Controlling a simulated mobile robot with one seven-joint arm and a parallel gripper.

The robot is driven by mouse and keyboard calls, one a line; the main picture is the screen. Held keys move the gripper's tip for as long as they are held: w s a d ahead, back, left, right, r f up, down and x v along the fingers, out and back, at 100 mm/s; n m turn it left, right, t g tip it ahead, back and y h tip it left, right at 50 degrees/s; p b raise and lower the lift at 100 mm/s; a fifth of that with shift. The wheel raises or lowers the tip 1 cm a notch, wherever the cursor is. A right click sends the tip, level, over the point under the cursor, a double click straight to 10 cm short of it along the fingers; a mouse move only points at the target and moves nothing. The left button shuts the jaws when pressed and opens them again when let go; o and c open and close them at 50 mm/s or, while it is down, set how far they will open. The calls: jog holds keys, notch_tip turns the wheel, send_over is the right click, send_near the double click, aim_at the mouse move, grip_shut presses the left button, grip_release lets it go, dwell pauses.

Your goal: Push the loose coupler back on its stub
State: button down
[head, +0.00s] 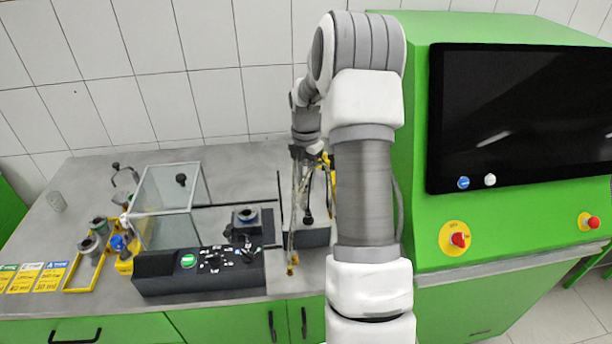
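My gripper (304,153) is small and dark in this view. It points down over the bench, left of my large forearm links, with thin clear hoses hanging just below it. I cannot tell whether its fingers are open or hold something. A small yellow-orange fitting (292,262) shows at the lower end of a hanging hose (291,215), by the bench's front edge. It may be the loose coupler, but it is too small to be sure. Yellow parts (326,158) show beside my gripper, partly hidden by my arm. I cannot make out the stub.
A black control box (200,270) with a green button stands at the bench front. Yellow trays (84,272) lie at left. A green cabinet (500,235) with a dark screen stands at right.

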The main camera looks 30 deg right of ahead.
aim_at(306, 190)
jog(key=shift+f+b, duration=1.45)
jog(key=shift+f, duration=0.65)
jog(key=shift+f, duration=0.25)
jog(key=shift+f+b, duration=0.5)
jog(key=shift+f, duration=0.1)
jog(key=shift+f, duration=0.1)
jog(key=shift+f, duration=0.3)
jog(key=shift+f+b, duration=0.2)
jog(key=shift+b, duration=0.15)
dwell(0.5)
jog(key=c, duration=0.6)
grip_release()
